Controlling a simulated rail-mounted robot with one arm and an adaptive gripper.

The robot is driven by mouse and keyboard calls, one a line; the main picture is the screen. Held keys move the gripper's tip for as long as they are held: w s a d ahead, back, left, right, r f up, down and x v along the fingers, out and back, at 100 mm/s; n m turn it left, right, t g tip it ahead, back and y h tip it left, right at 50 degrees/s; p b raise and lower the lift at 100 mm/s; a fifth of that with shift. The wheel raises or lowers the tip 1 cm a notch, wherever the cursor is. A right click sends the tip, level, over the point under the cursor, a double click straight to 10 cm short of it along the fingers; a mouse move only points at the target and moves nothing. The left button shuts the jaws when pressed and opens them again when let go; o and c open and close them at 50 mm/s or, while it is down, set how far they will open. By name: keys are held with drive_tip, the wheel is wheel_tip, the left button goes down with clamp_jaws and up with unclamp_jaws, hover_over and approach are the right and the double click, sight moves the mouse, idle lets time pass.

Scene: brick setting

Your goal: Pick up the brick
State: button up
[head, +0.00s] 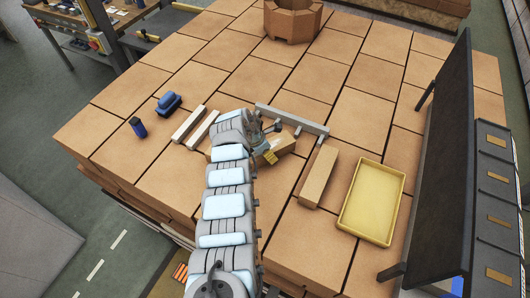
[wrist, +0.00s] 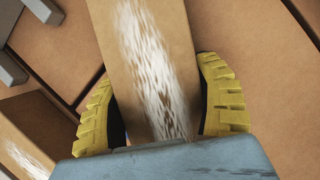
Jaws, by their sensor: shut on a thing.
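A tan brick (wrist: 145,50) with a white worn streak fills the middle of the wrist view. The yellow ridged fingertips of my gripper (wrist: 160,108) are on either side of it, shut on it. In the head view my gripper (head: 268,153) is near the middle of the tiled platform, and part of the held brick (head: 284,144) shows beyond the fingers. The rest is hidden by my arm. I cannot tell whether the brick is lifted. A second tan brick (head: 319,177) lies to the right of my gripper.
A yellow tray (head: 372,202) lies to the right, beside a dark upright panel (head: 440,150). A grey bar (head: 292,119) lies just behind my gripper. Two pale strips (head: 188,124), a blue tool (head: 168,102) and a dark blue item (head: 138,127) lie left. An octagonal block (head: 292,22) stands behind.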

drive_tip(key=shift+r, duration=0.15)
drive_tip(key=shift+r, duration=1.55)
drive_tip(key=shift+s+a+r+b, duration=0.1)
drive_tip(key=shift+s+r+b, duration=0.2)
drive_tip(key=shift+s+r, duration=1.35)
drive_tip(key=shift+r, duration=0.3)
drive_tip(key=s+a+r+p, duration=0.1)
drive_tip(key=s+r+p, duration=0.4)
drive_tip(key=s, duration=0.5)
drive_tip(key=shift+s+r+p, duration=0.25)
drive_tip(key=shift+r+p, duration=0.15)
drive_tip(key=shift+p, duration=0.4)
